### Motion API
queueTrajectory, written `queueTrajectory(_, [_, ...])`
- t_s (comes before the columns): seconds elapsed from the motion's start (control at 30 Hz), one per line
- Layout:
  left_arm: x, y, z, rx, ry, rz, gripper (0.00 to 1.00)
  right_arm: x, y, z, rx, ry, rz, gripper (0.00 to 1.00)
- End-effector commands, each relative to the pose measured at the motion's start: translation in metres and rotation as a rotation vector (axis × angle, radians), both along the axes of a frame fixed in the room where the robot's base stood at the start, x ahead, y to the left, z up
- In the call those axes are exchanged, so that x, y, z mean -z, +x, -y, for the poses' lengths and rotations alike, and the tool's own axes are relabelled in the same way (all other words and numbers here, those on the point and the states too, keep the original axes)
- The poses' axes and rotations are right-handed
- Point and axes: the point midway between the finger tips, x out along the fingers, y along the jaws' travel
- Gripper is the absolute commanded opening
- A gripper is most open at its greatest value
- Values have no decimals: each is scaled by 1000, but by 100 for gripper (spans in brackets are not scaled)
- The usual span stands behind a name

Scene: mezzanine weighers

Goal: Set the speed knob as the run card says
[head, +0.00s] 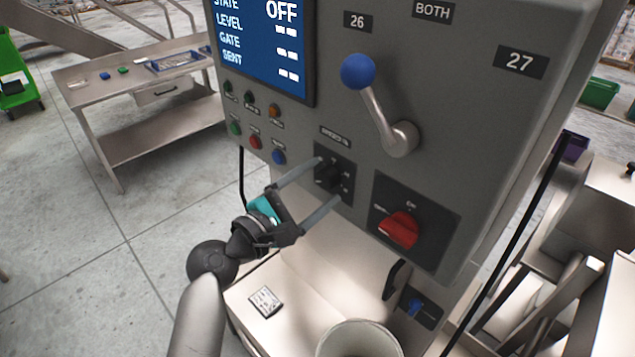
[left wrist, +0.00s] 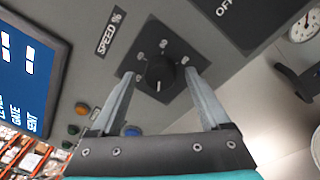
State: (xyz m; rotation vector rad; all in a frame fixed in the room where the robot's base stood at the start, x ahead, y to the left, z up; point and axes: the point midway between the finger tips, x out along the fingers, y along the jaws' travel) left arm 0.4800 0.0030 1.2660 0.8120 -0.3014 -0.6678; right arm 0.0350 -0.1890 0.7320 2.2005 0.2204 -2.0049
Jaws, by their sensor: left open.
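The speed knob (head: 328,173) is a small black dial on a dark square plate on the grey cabinet front. In the left wrist view the knob (left wrist: 160,73) shows a pale pointer line toward the bottom of the picture, under a "SPEED %" label (left wrist: 109,33). The scale figures are too small to read. My left gripper (head: 326,182) is open, its two fingers on either side of the knob; I cannot tell whether they touch it. A small printed card (head: 266,301) lies on the pale surface below, its text unreadable. My right gripper is out of view.
A blue screen (head: 262,45) reads OFF at its top line. A blue-balled lever (head: 358,71) stands above the knob, and a red rotary switch (head: 399,229) is to its lower right. Several small buttons and lamps are left of it. A steel table (head: 105,78) stands behind.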

Motion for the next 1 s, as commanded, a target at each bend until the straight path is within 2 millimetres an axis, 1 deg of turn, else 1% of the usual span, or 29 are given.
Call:
queueTrajectory(0.27, [0, 2, 1, 0, 1, 1, 80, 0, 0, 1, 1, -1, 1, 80])
queueTrajectory(0.3, [0, 1, 1, 0, 1, 1, 79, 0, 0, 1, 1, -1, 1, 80])
queueTrajectory(1.0, [0, 1, 1, 0, 1, -1, 0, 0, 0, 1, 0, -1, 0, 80])
